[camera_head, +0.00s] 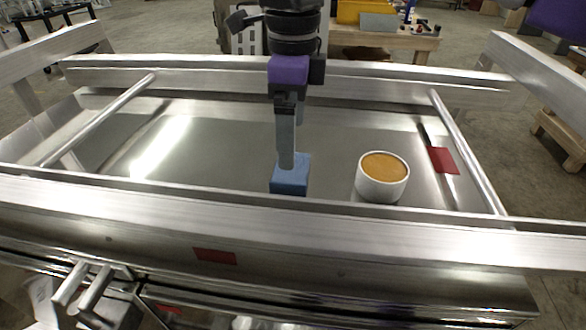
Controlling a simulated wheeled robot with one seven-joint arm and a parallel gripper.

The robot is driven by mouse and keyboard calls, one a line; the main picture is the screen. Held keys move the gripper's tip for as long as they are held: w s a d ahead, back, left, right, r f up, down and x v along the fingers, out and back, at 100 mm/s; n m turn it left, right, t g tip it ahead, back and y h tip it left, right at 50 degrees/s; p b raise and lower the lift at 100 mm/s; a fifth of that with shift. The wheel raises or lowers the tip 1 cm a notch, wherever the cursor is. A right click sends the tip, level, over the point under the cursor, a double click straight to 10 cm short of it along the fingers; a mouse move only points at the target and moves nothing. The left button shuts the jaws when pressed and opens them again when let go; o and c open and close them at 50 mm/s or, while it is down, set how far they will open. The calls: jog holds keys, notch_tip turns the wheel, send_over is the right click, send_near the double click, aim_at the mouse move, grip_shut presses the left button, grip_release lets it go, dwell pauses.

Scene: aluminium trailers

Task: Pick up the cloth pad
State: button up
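A small blue block-like pad (290,186), which looks to be the cloth pad, sits on the metal trailer bed near its front rail. Its lower edge is partly hidden by the rail. My gripper (287,163) points down from above, with its fingertips at the pad's top left part and overlapping it in the view. The fingers line up one behind the other, so I cannot tell whether they are apart or closed on the pad.
A white round tub with an orange-brown top (383,178) stands right of the pad. A red flat patch (443,160) lies farther right, by a dark-tipped long bar. Metal rails (300,215) surround the bed. The bed's left is clear.

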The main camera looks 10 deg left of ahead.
aim_at(291, 173)
jog(key=shift+w+d+f, duration=0.15)
jog(key=shift+f, duration=0.1)
jog(key=f, duration=0.4)
jog(key=f+p, duration=0.1)
jog(key=f, duration=0.2)
jog(key=shift+a+f, duration=0.1)
jog(key=shift+a, duration=0.15)
jog(key=c, duration=1.2)
